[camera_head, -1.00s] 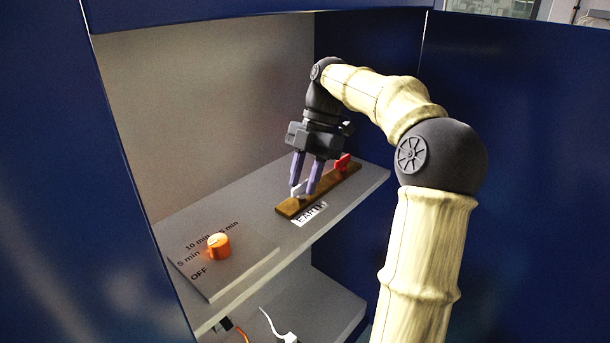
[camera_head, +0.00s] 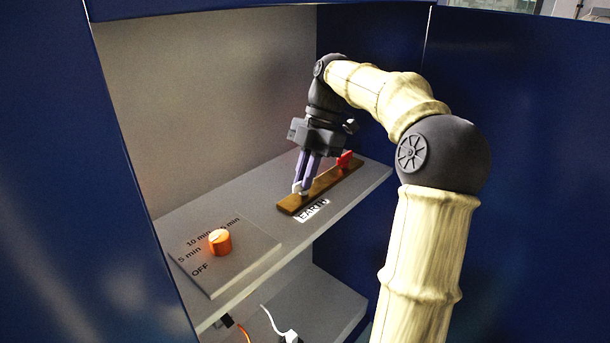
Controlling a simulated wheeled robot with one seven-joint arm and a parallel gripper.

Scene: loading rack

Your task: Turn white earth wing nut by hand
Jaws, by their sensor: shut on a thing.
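The white wing nut (camera_head: 297,187) sits near the front left end of a brown wooden bar (camera_head: 288,208) on the shelf, by a label reading EARTH (camera_head: 311,210). My gripper (camera_head: 303,188) points down over that end of the bar, and its purple fingers are shut on the white wing nut. The fingers hide much of the nut, so its exact angle is hard to tell. A red wing nut (camera_head: 345,159) stands at the far end of the same bar, behind and to the right of my fingers.
A grey panel with an orange knob (camera_head: 220,242) and time markings lies at the front left of the shelf (camera_head: 255,190). Blue walls (camera_head: 510,150) stand on both sides. A lower shelf (camera_head: 330,305) holds a white plug (camera_head: 289,336) and cables.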

